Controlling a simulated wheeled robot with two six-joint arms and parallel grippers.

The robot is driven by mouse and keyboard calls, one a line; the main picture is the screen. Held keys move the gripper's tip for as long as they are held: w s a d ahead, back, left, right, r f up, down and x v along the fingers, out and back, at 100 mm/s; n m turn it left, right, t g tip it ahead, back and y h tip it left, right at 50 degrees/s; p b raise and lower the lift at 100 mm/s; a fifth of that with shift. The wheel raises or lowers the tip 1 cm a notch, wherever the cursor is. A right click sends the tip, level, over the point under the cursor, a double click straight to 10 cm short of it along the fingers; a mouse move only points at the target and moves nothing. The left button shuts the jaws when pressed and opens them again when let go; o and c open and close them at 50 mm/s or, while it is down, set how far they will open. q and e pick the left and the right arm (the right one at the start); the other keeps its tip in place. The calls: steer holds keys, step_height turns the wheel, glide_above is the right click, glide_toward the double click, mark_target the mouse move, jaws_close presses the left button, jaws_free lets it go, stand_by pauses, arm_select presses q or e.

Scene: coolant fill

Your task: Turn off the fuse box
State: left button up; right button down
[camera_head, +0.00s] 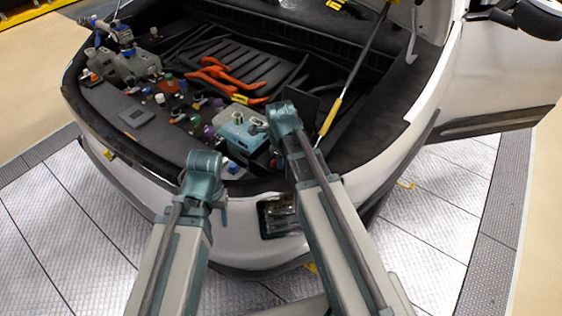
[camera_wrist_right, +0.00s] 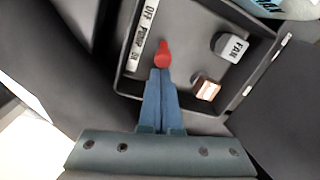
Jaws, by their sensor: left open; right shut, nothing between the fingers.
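The fuse box (camera_wrist_right: 130,75) is open in the right wrist view. It is a dark box with a white label strip (camera_wrist_right: 143,35) reading OFF, PUMP and ON. A red switch lever (camera_wrist_right: 162,50) stands beside the strip. My right gripper (camera_wrist_right: 160,76) is shut and empty, its blue fingertips right at the lever's near end; I cannot tell whether they touch it. In the head view the right arm's wrist (camera_head: 283,115) hides most of the box. My left gripper (camera_head: 222,188) is open at the front edge of the engine bay, its fingertips hard to make out.
The fuse box also holds a FAN block (camera_wrist_right: 230,47) and a copper-coloured part (camera_wrist_right: 206,88). Its lid (camera_wrist_right: 285,105) is swung open to the right. A blue-grey reservoir (camera_head: 240,130), several coloured caps and orange cables (camera_head: 215,75) crowd the bay. A yellow-ended prop (camera_head: 332,112) rises at the right.

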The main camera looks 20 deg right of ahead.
mark_target(274, 160)
steer(key=shift+w+a+r+g+h, duration=0.15)
steer(key=shift+w+a+g+h, duration=0.05)
steer(key=shift+g+h, duration=0.25)
steer(key=shift+w+a+r+p, duration=0.15)
steer(key=shift+w+r+p, duration=0.05)
steer(key=shift+p, duration=0.15)
steer(key=shift+w+a+r, duration=0.1)
steer(key=shift+w+a, duration=0.05)
steer(key=shift+w, duration=0.05)
steer(key=shift+w+a+r, duration=0.15)
steer(key=shift+w+a, duration=0.15)
steer(key=shift+w, duration=0.15)
steer(key=shift+s, duration=0.1)
steer(key=shift+r+p, duration=0.1)
steer(key=shift+p, duration=0.25)
steer(key=shift+r+p, duration=0.7)
